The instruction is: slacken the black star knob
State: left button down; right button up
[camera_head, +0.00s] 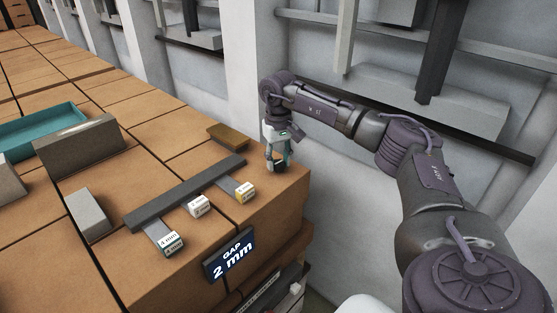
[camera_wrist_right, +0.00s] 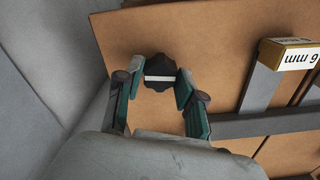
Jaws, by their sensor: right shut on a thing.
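The black star knob (camera_wrist_right: 160,68) with a white stripe shows between the fingertips in the right wrist view. In the head view its dark shape (camera_head: 280,167) is mostly hidden by the fingers. My right gripper (camera_head: 275,162) points down at the near right corner of the brown block top and is shut on the knob. In the wrist view the green-padded fingers (camera_wrist_right: 160,82) stand on either side of the knob. My left gripper is not in view.
A dark grey bar (camera_head: 185,194) with several labelled tabs lies left of the gripper. A sign reading GAP 2 mm (camera_head: 230,257) is on the front face. A brown block (camera_head: 229,136) lies behind. A teal tray (camera_head: 40,128) and grey blocks are farther left.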

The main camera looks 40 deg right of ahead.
aim_at(279, 162)
jog(key=shift+n, duration=0.5)
jog(key=o, duration=1.1)
jog(key=shift+o, duration=0.2)
notch_tip(279, 162, up, 12)
dwell(0.3)
